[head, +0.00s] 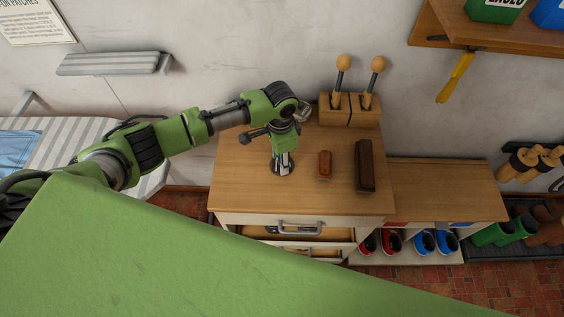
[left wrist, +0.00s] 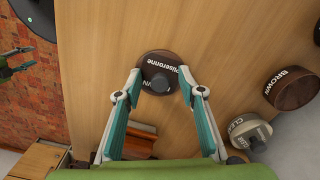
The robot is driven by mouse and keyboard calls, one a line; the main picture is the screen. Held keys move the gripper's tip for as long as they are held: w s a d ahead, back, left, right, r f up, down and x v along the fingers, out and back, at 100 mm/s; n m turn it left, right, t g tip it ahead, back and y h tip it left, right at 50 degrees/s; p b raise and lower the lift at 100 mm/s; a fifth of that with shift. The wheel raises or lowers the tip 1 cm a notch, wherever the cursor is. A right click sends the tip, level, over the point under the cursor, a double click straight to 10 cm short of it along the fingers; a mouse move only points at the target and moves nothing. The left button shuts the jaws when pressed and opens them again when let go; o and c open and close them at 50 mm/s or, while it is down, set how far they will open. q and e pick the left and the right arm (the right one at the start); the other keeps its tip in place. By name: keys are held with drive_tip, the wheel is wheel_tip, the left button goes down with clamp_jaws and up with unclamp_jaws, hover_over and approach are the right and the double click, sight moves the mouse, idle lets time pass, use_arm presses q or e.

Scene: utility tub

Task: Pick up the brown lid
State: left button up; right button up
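The brown lid (left wrist: 153,62) is a dark round disc with pale lettering and a small knob-like centre, lying on the wooden cabinet top. In the head view its dark rim (head: 276,171) shows below my left gripper (head: 284,162), which points down over it. In the left wrist view, my left gripper (left wrist: 160,80) is open, with one fingertip on each side of the lid; I cannot tell whether they touch it. At the left edge of that view, a small green and dark gripper (left wrist: 22,62), seemingly my right one, has its fingers apart, away from the lid.
A tin marked BROWN (left wrist: 295,90) and a pale tin (left wrist: 250,130) stand near the lid. A reddish-brown block (head: 324,165) and a long dark brush (head: 366,165) lie to its right. A wooden holder (head: 350,112) with two knobbed handles stands behind. The cabinet top's front is clear.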

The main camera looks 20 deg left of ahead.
use_arm(q)
drive_tip(key=c, duration=0.9)
drive_tip(key=shift+r, duration=0.1)
